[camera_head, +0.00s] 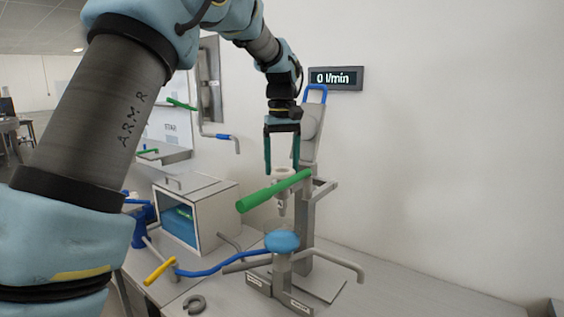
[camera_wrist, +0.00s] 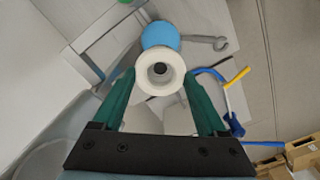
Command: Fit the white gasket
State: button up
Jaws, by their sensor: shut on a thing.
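My gripper (camera_head: 281,168) points straight down, its two green fingers on either side of a pale round piece. In the wrist view, my gripper (camera_wrist: 159,75) has its fingertips against a white ring (camera_wrist: 144,78) with a dark hole in its middle. This ring looks like the white gasket. Below it, in the head view, is a pale tapered nozzle (camera_head: 282,206), partly hidden by a green-handled bar. I cannot tell whether the ring is touching the nozzle or apart from it. A blue dome (camera_head: 282,241) sits under the nozzle and also shows in the wrist view (camera_wrist: 160,35).
The green handle (camera_head: 262,195) crosses close by my fingertips. A grey upright stand (camera_head: 308,215) is beside the nozzle. An open-fronted box (camera_head: 212,218), a blue hose (camera_head: 222,265) and a yellow handle (camera_head: 160,271) lie left. The bench's right side is clear.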

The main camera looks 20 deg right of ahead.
jog(key=shift+f, duration=0.85)
dwell(2.3)
jog(key=o, duration=1.2)
jog(key=shift+o, duration=0.2)
jog(key=shift+r, duration=3.5)
